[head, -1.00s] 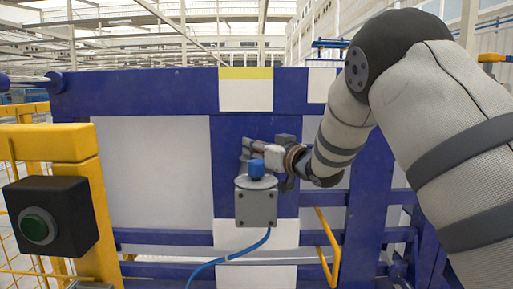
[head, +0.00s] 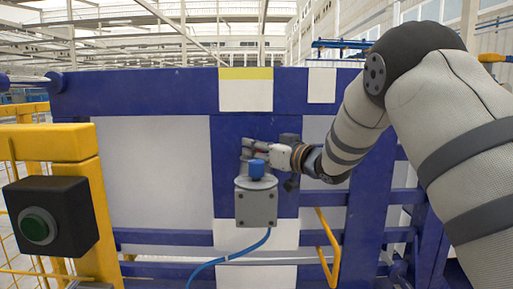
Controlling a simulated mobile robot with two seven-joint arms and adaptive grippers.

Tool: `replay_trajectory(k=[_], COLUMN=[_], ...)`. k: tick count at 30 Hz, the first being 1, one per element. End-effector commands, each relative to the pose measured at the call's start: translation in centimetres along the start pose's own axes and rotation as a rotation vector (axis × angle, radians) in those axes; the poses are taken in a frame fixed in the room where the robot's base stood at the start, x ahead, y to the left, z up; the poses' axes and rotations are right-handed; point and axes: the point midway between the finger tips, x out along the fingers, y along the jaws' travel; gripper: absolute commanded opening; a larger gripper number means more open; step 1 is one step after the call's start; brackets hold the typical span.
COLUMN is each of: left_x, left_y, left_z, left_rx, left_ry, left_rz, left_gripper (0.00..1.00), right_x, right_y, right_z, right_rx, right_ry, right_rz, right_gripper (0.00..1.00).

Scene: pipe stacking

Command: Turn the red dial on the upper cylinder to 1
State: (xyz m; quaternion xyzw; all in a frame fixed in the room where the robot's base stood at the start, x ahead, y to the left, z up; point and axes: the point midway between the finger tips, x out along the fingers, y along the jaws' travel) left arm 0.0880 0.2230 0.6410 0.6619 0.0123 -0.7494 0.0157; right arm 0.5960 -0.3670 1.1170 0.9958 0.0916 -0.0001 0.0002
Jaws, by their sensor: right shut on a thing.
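My right gripper (head: 257,150) reaches in from the right at the middle of the blue frame. The upper cylinder and the number 1 cannot be made out. My left gripper is not in view.
A blue cable (head: 225,259) runs from the grey box down left. A yellow post (head: 95,200) carries a black box with a green button (head: 37,226) at the left. The blue frame (head: 160,92) spans the view. A yellow handle (head: 328,250) is at lower right.

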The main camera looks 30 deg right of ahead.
Motion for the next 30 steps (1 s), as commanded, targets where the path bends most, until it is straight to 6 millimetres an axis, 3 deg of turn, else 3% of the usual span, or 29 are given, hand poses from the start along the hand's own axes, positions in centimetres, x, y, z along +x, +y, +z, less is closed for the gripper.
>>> replay_trajectory(k=[8,18,30], left_x=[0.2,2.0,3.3], left_y=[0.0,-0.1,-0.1], left_z=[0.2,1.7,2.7], left_rx=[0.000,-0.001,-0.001], left_ry=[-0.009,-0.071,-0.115], left_rz=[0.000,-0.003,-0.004], left_gripper=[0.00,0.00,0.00], right_x=[0.0,0.2,0.1], right_y=[0.2,0.2,0.1], right_z=[0.2,0.7,0.2], right_rx=[-0.001,0.000,0.001], right_ry=[0.000,-0.007,-0.002], right_rz=[-0.215,-0.453,-0.583], right_gripper=[0.00,0.00,0.00])
